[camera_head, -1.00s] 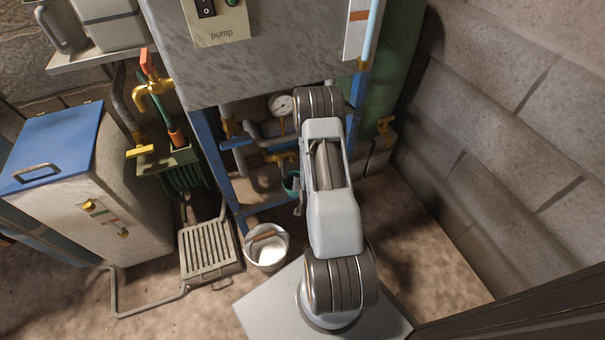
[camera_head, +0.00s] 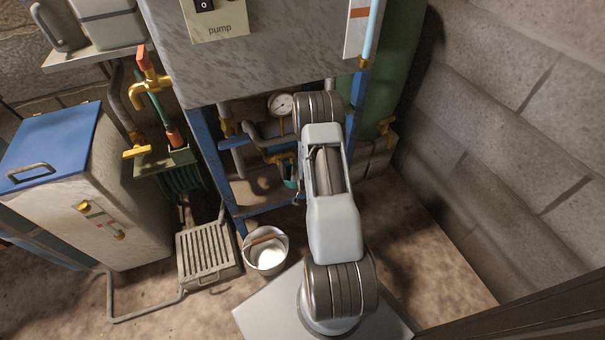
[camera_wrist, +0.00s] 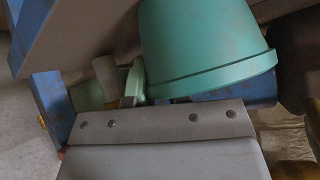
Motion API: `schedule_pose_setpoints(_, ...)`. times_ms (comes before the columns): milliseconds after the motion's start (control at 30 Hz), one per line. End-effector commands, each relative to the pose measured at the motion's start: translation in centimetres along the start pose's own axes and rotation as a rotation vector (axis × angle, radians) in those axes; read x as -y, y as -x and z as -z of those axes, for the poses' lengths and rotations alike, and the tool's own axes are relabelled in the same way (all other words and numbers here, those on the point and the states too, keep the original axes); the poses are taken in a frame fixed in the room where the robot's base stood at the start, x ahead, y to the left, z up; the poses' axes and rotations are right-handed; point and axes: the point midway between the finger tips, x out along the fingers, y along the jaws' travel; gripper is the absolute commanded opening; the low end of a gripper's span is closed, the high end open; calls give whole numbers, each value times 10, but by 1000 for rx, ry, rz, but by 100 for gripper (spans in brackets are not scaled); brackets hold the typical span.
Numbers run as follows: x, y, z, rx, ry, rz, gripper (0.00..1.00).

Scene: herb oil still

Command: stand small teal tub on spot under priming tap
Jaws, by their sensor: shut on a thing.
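The small teal tub (camera_wrist: 205,45) fills the upper middle of the wrist view, its wide rim toward my gripper (camera_wrist: 132,84). My gripper is shut on a part at the tub's side, near the rim; the exact grip is partly hidden. In the head view only a sliver of the tub (camera_head: 290,184) shows beside my arm, low inside the blue frame, under brass pipework (camera_head: 279,158). My arm hides the gripper there. I cannot tell whether the tub touches a surface, and the spot under the priming tap is not identifiable.
A white bucket (camera_head: 267,252) stands in front of the blue frame (camera_head: 212,165). A slatted grey tray (camera_head: 208,254) lies left of it. A gauge (camera_head: 281,104) and pipes crowd the space above the tub. A block wall (camera_head: 510,130) is to the right.

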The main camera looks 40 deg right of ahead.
Motion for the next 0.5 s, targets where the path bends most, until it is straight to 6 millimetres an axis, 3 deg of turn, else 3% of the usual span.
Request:
schedule_pose_setpoints(67,-1,-2,-2,0,0,0,0)
schedule_pose_setpoints(100,0,-2,-2,0,0,0,20)
schedule_pose_setpoints(333,0,-1,-2,0,0,0,42)
schedule_pose_setpoints(500,0,-1,-2,0,0,0,42)
